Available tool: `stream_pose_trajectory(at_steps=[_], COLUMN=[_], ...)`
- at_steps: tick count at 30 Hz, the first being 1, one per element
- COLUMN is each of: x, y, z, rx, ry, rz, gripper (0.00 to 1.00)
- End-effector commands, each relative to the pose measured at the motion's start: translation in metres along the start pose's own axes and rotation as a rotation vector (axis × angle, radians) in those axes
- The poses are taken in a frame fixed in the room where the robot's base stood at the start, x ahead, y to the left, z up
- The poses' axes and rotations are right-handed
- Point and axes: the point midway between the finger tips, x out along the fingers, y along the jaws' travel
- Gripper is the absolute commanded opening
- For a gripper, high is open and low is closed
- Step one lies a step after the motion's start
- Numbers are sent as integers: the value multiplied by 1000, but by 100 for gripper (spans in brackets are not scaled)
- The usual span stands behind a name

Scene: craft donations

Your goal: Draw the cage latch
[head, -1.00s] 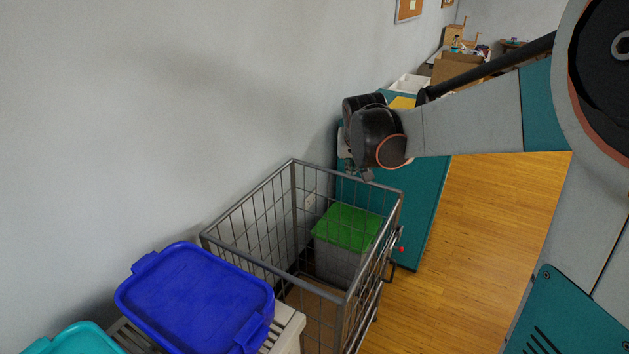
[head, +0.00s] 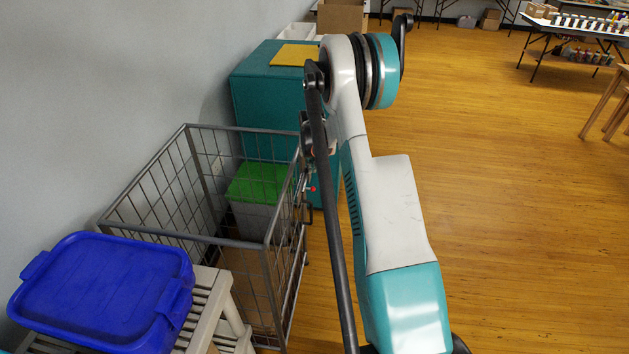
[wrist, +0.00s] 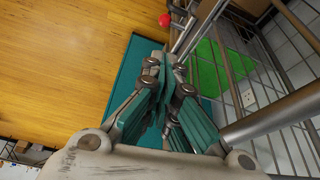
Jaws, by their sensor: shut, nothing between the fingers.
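The cage (head: 185,237) is a grey open-topped wire cage against the wall in the head view. Its latch has a small red knob (head: 313,189) on a short metal rod at the cage's right side, near the far corner. In the wrist view the red knob (wrist: 165,19) shows at the top, just beyond the fingertips and apart from them. My gripper (wrist: 165,62) is shut and empty, beside the outer side of the cage. In the head view my arm hides most of the gripper.
A bin with a green lid (head: 257,184) stands inside the cage. A teal cabinet (head: 265,95) stands just behind it. A blue-lidded tub (head: 105,285) rests on a pale slatted stand (head: 205,305) in front. The wooden floor (head: 480,190) to the right is open.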

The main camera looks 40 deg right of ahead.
Motion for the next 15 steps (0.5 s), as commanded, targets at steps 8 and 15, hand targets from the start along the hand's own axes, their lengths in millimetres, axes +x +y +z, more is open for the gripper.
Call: stream_pose_trajectory(at_steps=[8,15], x=[3,13], y=[0,0], z=[2,2], rx=[1,0], ry=[-5,-5], rz=[1,1], gripper=[0,0])
